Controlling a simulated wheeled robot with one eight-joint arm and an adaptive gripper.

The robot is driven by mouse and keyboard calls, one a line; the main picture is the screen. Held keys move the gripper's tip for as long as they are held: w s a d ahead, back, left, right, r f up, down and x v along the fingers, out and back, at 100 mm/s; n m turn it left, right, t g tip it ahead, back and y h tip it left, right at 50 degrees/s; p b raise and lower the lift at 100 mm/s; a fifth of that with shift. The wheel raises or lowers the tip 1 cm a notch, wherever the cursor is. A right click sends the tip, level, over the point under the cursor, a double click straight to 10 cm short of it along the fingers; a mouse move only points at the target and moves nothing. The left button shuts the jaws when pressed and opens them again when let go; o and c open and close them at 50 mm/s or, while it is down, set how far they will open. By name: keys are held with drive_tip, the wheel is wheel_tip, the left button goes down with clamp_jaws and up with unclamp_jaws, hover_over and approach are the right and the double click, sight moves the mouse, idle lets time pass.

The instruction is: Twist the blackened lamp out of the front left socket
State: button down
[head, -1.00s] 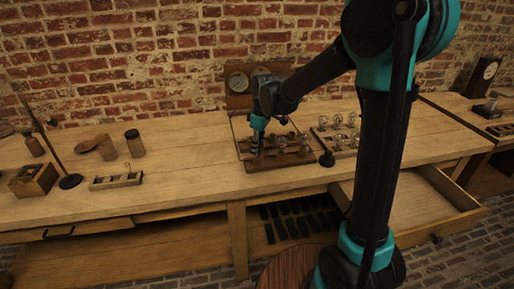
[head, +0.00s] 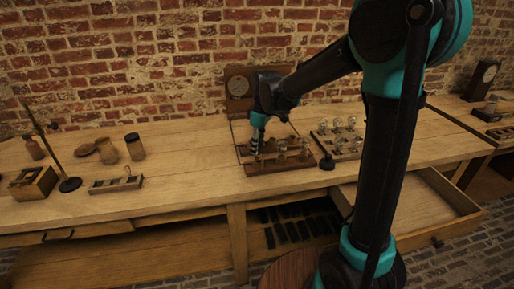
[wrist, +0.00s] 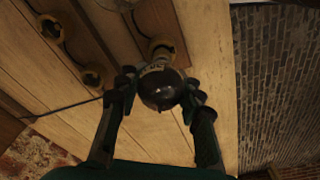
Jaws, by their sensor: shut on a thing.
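The blackened lamp (wrist: 161,89) is a dark, glossy globe between the two fingers in the wrist view. My gripper (wrist: 160,97) is shut on it from both sides. Its pale metal neck points toward a brass socket ring (wrist: 164,48) at the board's edge. I cannot tell whether the neck is still inside the ring. In the head view my gripper (head: 256,140) points down over the left part of the wooden lamp board (head: 282,167). The lamp is too small and dark to make out clearly there.
Other brass sockets (wrist: 93,76) lie close by on the board. An upright board with a dial (head: 238,86) stands behind. The drawer (head: 415,205) is open.

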drive_tip(key=shift+r, duration=0.1)
drive_tip(key=shift+r, duration=2.4)
